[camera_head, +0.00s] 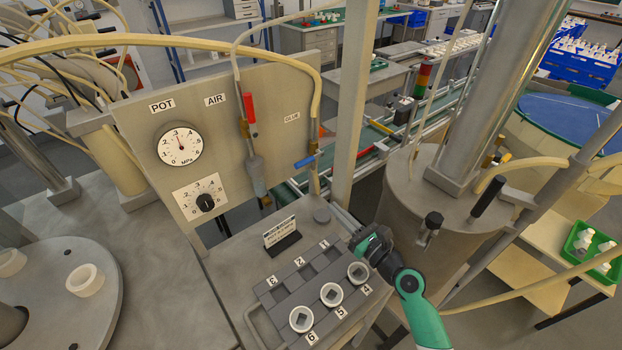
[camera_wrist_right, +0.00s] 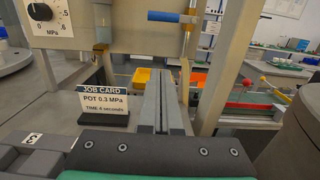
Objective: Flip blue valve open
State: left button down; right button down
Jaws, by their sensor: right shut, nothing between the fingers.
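The blue valve handle (camera_head: 304,161) sits on the glue line at the right edge of the beige panel (camera_head: 225,135), beside the GLUE label. It points sideways, across the upright hose. In the right wrist view the blue handle (camera_wrist_right: 166,17) lies nearly level near the top, above and beyond the fingertips. My right gripper (camera_head: 343,216) is in front of and below the valve, apart from it. Its fingers (camera_wrist_right: 162,72) are pressed together and empty. My left gripper is in neither view.
A red valve handle (camera_head: 250,108) stands upright on the AIR line. A job card (camera_head: 280,232) and a grey numbered rack (camera_head: 285,292) with white cups lie below. A beige post (camera_head: 350,100) rises right of the valve, with a large metal pot (camera_head: 430,215) farther right.

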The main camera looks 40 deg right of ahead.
aim_at(305, 162)
jog(key=shift+w, duration=0.15)
jog(key=w+r+b, duration=0.2)
jog(key=w+r, duration=0.2)
jog(key=w, duration=0.6)
jog(key=shift+w+d+r+b, duration=0.25)
jog(key=shift+w+r+b, duration=0.05)
